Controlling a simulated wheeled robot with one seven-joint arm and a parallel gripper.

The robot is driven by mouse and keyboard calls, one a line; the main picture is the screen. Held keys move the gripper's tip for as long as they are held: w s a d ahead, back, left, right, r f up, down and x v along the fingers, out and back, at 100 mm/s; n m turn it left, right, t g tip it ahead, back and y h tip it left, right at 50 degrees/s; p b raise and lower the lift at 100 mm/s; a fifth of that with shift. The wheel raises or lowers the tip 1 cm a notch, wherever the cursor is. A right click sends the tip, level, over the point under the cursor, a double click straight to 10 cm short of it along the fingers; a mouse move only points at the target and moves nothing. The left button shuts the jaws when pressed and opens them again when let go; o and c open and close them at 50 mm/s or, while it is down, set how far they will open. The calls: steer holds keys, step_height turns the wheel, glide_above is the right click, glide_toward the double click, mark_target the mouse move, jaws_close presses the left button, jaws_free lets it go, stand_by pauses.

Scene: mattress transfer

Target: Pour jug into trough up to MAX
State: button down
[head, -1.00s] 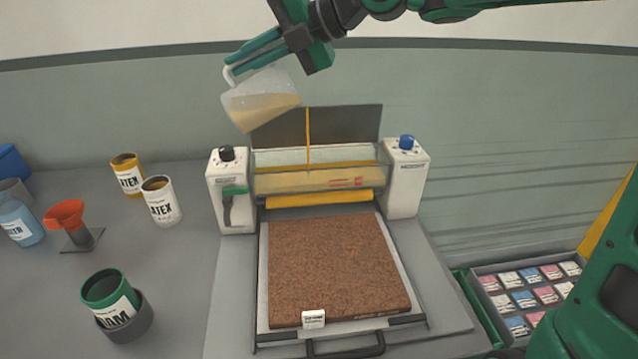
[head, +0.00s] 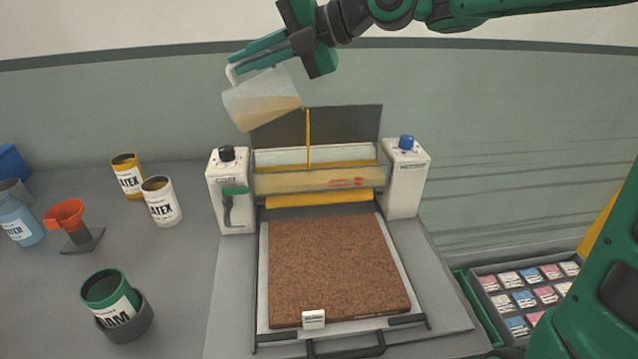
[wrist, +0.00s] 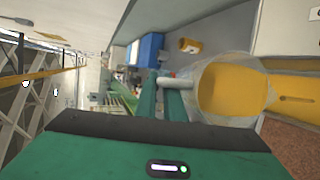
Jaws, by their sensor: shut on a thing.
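My gripper (head: 258,54) is shut on the handle of a clear jug (head: 262,98) above the back left of the coating machine. The jug is tilted with its mouth to the right, and holds yellow-tan liquid. A thin yellow stream (head: 308,138) falls from its lip into the trough (head: 318,180). The trough lies between the machine's two white end housings and has a pale tan front with red markings, which are too small to read. The liquid level against any MAX mark cannot be told. In the wrist view the jug (wrist: 235,88) shows yellow liquid reaching its mouth.
A yellow roller (head: 320,201) and a brown mattress slab (head: 335,265) lie in front of the trough. A tray of small labelled blocks (head: 525,290) is at right.

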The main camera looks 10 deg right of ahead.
mark_target(267, 73)
steer(key=shift+d+y, duration=0.35)
steer(key=shift+y, duration=0.05)
stand_by(0.5)
steer(key=shift+w+d+f+m+y, duration=0.1)
steer(key=shift+d+m+y, duration=0.3)
steer(key=shift+d, duration=0.75)
stand_by(0.6)
steer(key=a, duration=0.1)
steer(key=a+h, duration=0.1)
steer(key=a+n, duration=0.1)
steer(key=shift+s+a+r+h, duration=0.25)
steer(key=shift+a+r+h, duration=0.05)
steer(key=shift+h, duration=0.1)
steer(key=shift+a+f+h, duration=0.15)
steer(key=shift+a+h, duration=0.7)
steer(key=shift+h, duration=0.05)
steer(key=shift+a+r+n+h, duration=0.35)
steer(key=shift+a+h, duration=0.2)
steer(key=shift+h, duration=0.55)
steer(key=shift+f, duration=0.1)
